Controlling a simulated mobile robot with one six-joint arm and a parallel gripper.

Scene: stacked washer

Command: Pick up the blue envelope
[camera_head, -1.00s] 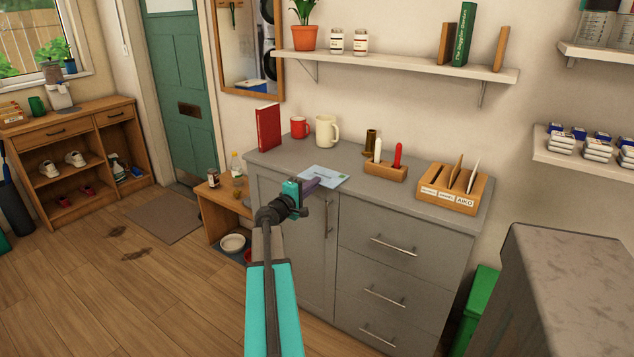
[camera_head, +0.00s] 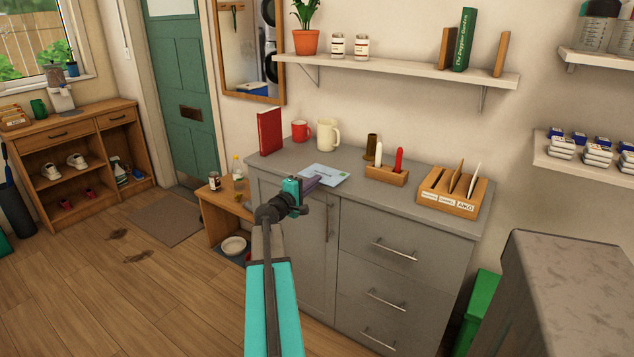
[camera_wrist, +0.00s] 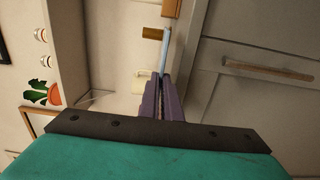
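The pale blue envelope (camera_head: 327,172) is at the front edge of the grey counter, below the cream jug in the head view. In the wrist view the envelope (camera_wrist: 167,48) shows edge-on as a thin blue strip, running out from between the purple fingertips. My gripper (camera_head: 314,181) reaches in from the front at the counter's edge. In the wrist view my gripper (camera_wrist: 163,82) has its fingers close together, shut on the envelope's near edge. The fingers cover that near part. The envelope looks roughly level; whether it is fully clear of the counter is hard to tell.
On the grey counter (camera_head: 345,161) stand a red book (camera_head: 269,131), a red mug (camera_head: 300,131), a cream jug (camera_head: 327,134), a wooden holder (camera_head: 387,175) and a letter sorter (camera_head: 452,193). A wall shelf (camera_head: 400,70) hangs above. A grey block (camera_head: 560,290) stands at front right.

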